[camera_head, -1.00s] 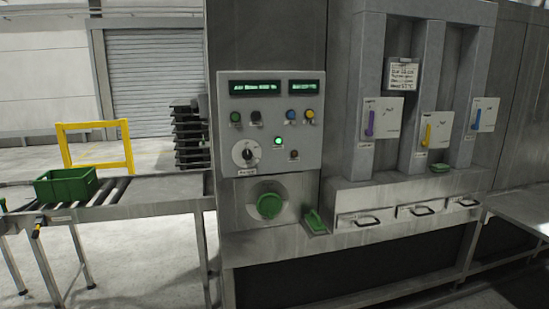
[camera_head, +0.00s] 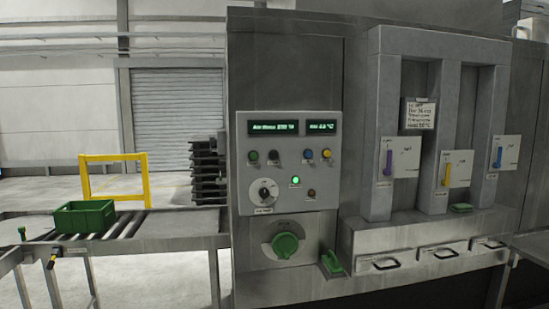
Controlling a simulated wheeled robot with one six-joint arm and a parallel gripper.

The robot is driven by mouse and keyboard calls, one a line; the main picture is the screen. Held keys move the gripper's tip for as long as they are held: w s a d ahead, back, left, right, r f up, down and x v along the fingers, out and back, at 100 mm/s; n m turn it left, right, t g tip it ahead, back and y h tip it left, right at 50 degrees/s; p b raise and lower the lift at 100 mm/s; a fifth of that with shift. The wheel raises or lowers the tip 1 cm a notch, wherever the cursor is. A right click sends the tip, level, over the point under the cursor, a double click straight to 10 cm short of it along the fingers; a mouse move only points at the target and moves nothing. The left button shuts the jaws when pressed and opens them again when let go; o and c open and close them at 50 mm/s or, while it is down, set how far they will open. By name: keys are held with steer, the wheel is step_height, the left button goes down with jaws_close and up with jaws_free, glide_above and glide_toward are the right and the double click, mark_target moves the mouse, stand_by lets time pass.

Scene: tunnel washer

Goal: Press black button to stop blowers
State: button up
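The control panel (camera_head: 288,208) is a light grey plate on the machine's front, with two lit green displays at its top. Below the displays is a row of small buttons: a green one (camera_head: 253,156), a black one (camera_head: 274,157), a blue one (camera_head: 309,154) and a yellow one (camera_head: 326,153). A green lamp (camera_head: 296,181) glows under the row. A black-and-white rotary selector (camera_head: 263,191) and a small brownish button (camera_head: 311,193) sit lower. My gripper is not in view.
A large green knob (camera_head: 285,245) is below the panel, with a green object (camera_head: 332,262) beside it. Drawers with black handles (camera_head: 436,252) line the right. A roller conveyor (camera_head: 150,222) with a green crate (camera_head: 85,216) and a yellow frame (camera_head: 115,181) stand left.

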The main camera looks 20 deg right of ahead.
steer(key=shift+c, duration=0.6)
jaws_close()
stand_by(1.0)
